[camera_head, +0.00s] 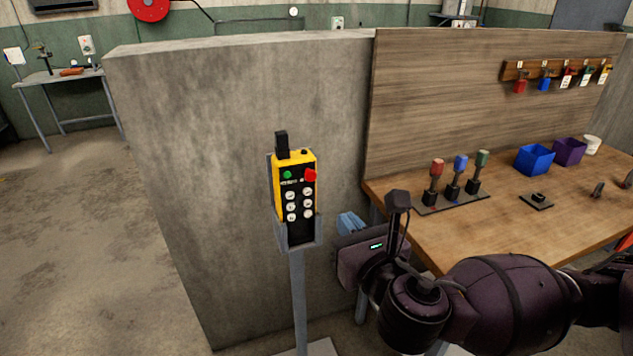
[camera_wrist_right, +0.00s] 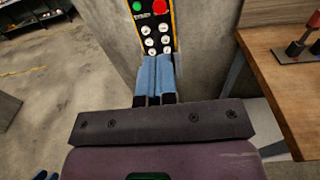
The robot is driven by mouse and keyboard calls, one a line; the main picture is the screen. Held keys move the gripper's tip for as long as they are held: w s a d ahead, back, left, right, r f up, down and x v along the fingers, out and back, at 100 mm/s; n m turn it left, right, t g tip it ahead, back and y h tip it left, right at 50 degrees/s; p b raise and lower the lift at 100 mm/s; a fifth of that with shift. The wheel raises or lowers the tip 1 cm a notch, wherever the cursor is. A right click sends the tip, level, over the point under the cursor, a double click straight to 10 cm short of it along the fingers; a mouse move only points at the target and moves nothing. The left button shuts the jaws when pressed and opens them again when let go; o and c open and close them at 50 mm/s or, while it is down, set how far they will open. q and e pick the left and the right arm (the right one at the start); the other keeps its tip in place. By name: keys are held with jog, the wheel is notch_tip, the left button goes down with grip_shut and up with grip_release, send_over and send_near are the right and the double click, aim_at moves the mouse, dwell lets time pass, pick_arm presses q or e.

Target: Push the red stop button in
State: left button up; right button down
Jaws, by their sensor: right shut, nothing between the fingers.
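The red stop button (camera_head: 310,175) is on the upper right of a yellow and black control box (camera_head: 279,190), beside a green button (camera_head: 287,174). Several white round buttons lie below them. The box sits upright in a grey holder on a post. In the right wrist view the red button (camera_wrist_right: 159,6) is at the top edge, beyond the fingertips. My right gripper (camera_head: 347,222) is shut and empty, to the right of the box and below the red button. Its blue fingers (camera_wrist_right: 155,75) point toward the box's lower part in the wrist view.
A concrete wall (camera_head: 220,130) stands behind the box. A wooden workbench (camera_head: 470,225) on the right holds three levers with coloured knobs (camera_head: 459,162), a blue bin (camera_head: 534,159) and a purple bin (camera_head: 569,151). Open floor (camera_head: 80,240) lies to the left.

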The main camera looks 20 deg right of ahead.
aim_at(313, 175)
jog(key=w, duration=0.9)
jog(key=w+p, duration=0.1)
jog(key=w, duration=0.3)
jog(key=shift+w+a+f, duration=0.35)
jog(key=shift+w+a, duration=0.05)
pick_arm(q)
jog(key=shift+s+r, duration=0.1)
jog(key=shift+r, duration=0.35)
jog(key=shift+r, duration=0.15)
pick_arm(e)
jog(key=shift+w, duration=0.1)
jog(key=shift+w+r+p, duration=0.15)
jog(key=shift+w+p, duration=0.2)
jog(key=shift+w, duration=0.35)
pick_arm(q)
jog(key=shift+s+r, duration=0.2)
jog(key=shift+s, duration=0.05)
pick_arm(e)
jog(key=shift+w, duration=0.15)
pick_arm(q)
jog(key=shift+s, duration=0.15)
pick_arm(e)
jog(key=shift+d, duration=0.1)
